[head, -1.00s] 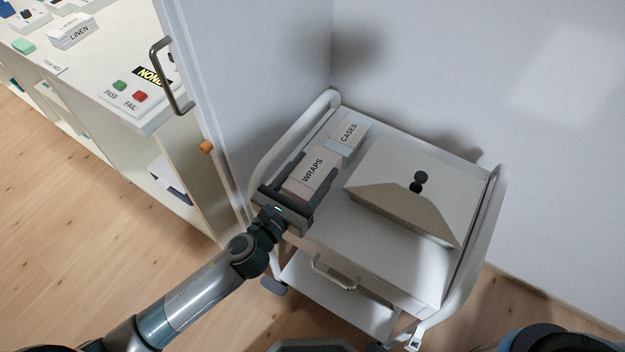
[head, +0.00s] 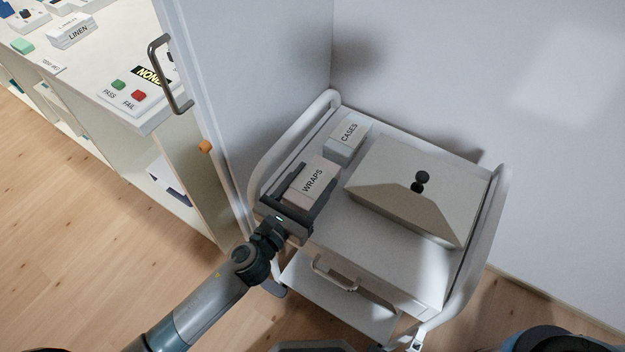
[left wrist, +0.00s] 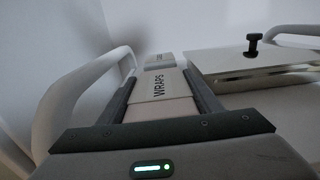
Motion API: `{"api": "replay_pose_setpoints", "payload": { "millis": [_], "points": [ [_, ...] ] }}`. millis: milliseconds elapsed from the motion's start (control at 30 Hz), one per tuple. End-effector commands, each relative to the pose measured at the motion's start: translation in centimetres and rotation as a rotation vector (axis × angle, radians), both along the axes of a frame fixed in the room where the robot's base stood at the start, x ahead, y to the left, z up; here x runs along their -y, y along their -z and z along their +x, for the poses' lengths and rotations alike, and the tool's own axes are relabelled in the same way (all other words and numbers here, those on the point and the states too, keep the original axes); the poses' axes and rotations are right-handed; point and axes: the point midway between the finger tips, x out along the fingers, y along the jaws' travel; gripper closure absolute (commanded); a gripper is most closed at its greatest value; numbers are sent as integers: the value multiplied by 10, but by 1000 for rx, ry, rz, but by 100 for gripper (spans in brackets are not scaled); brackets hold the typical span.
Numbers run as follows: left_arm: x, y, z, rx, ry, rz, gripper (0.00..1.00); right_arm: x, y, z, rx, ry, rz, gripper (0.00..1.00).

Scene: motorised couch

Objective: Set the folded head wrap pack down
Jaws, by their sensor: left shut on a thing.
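The folded head wrap pack (head: 313,180) is a pale pinkish block with a band reading WRAPS. It is at the left side of the white trolley top (head: 384,258), next to the CASES pack. My left gripper (head: 301,190) is shut on it, one finger along each long side. In the left wrist view the pack (left wrist: 160,92) lies between the two fingers. I cannot tell whether its underside touches the trolley top. My right gripper is not in view.
The CASES pack (head: 346,138) stands just beyond the wraps. A lidded beige box (head: 405,205) with a black knob fills the trolley's right. White rails (head: 483,245) bound both sides. A door with a handle (head: 160,75) and a counter (head: 75,65) stand left.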

Motion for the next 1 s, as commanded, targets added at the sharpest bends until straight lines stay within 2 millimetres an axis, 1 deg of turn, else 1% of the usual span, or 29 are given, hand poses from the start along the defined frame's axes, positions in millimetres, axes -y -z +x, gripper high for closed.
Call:
{"api": "replay_pose_setpoints", "payload": {
  "millis": [200,233,267,300,467,633,800,900,1000],
  "points": [
    [0,2,0,1,0,-1,68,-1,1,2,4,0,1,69],
    [0,2,0,0,0,0,39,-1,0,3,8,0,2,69],
    [0,2,0,0,0,0,32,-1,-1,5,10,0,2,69],
    [0,2,0,0,0,0,23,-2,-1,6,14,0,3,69],
    [0,2,0,0,0,0,23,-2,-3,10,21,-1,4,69],
    [0,1,0,0,0,0,23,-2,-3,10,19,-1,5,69],
    [0,-1,0,0,0,0,23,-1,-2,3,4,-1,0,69],
    [-6,1,-10,0,0,0,23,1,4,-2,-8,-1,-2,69],
    [-14,2,-22,0,1,1,23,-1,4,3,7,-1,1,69]
  ]
}}
